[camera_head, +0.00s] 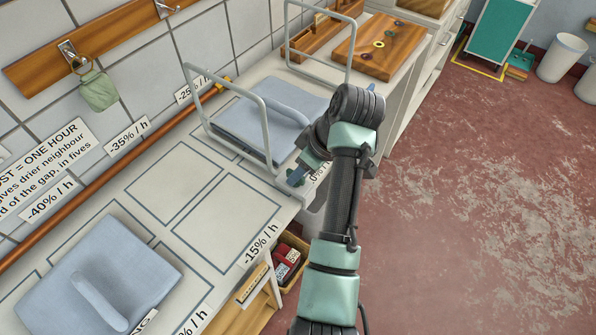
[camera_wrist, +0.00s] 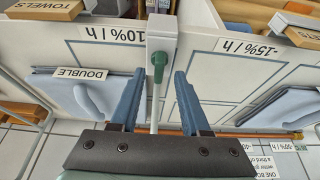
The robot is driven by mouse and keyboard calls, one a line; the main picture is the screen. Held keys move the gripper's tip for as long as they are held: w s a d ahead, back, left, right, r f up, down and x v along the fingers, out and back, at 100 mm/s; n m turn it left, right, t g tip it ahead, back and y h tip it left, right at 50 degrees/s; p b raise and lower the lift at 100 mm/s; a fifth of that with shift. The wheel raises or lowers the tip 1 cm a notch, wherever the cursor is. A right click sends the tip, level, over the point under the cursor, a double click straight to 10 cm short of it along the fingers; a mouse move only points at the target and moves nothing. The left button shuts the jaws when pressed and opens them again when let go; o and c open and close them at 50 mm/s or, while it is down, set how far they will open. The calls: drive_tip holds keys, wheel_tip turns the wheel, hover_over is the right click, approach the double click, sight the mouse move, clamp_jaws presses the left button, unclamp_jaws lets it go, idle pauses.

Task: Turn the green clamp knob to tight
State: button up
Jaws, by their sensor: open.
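The green clamp knob (camera_wrist: 159,62) shows in the wrist view on the front of a pale grey clamp block (camera_wrist: 161,30), with a light rod (camera_wrist: 154,108) running from the block. My gripper (camera_wrist: 160,76) is open, with one blue finger to either side of the knob's line. The knob appears between the fingertips, with gaps on both sides; I see no contact. In the head view my gripper (camera_head: 297,176) is at the bench's front edge, and my arm hides the knob there.
Folded blue cloths lie on the bench, one under a metal frame (camera_head: 266,115) and one at the front left (camera_head: 98,276). A wooden board with rings (camera_head: 378,46) sits at the back. A box (camera_head: 287,263) is below the bench. Open floor (camera_head: 480,200) lies right.

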drive_tip(key=shift+x, duration=1.1)
drive_tip(key=shift+w, duration=0.1)
clamp_jaws()
